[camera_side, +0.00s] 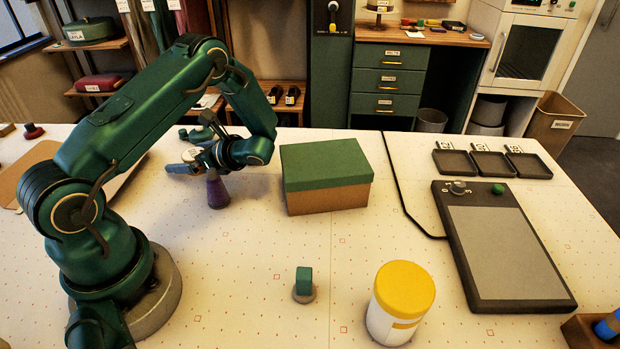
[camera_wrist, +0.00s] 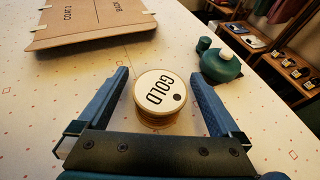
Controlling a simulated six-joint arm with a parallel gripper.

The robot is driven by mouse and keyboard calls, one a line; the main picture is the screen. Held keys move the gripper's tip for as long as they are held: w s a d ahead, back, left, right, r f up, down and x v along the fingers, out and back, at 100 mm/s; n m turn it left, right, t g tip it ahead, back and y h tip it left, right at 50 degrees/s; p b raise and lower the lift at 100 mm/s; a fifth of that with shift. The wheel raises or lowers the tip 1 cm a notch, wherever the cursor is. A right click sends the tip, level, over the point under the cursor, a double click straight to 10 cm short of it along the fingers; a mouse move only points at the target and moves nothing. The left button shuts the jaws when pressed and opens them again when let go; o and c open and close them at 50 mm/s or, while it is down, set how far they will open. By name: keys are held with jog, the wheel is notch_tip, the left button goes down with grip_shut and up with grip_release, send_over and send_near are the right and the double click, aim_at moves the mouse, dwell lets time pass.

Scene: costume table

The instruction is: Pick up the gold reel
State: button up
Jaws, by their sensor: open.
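The gold reel (camera_wrist: 158,95) shows in the wrist view as a round spool with a pale top marked GOLD and a tan rim below. It stands between the two blue fingers of my gripper (camera_wrist: 157,76). The fingers are open, with a visible gap on each side of the reel. In the side view my gripper (camera_side: 181,162) is low over the table behind a purple cone (camera_side: 216,191). I cannot make out the gold reel there; my gripper and the cone may hide it.
A green-lidded box (camera_side: 327,190) stands right of my gripper. A green tool (camera_wrist: 221,66) sits beyond the reel, and a brown card (camera_wrist: 92,22) lies at the far left. A yellow-lidded jar (camera_side: 400,310) and a green stamp-like piece (camera_side: 304,283) stand in front.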

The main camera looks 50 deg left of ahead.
jog(key=shift+s+a+f, duration=0.2)
jog(key=shift+a, duration=0.2)
jog(key=c, duration=1.5)
jog(key=shift+o, duration=0.2)
jog(key=shift+r, duration=0.15)
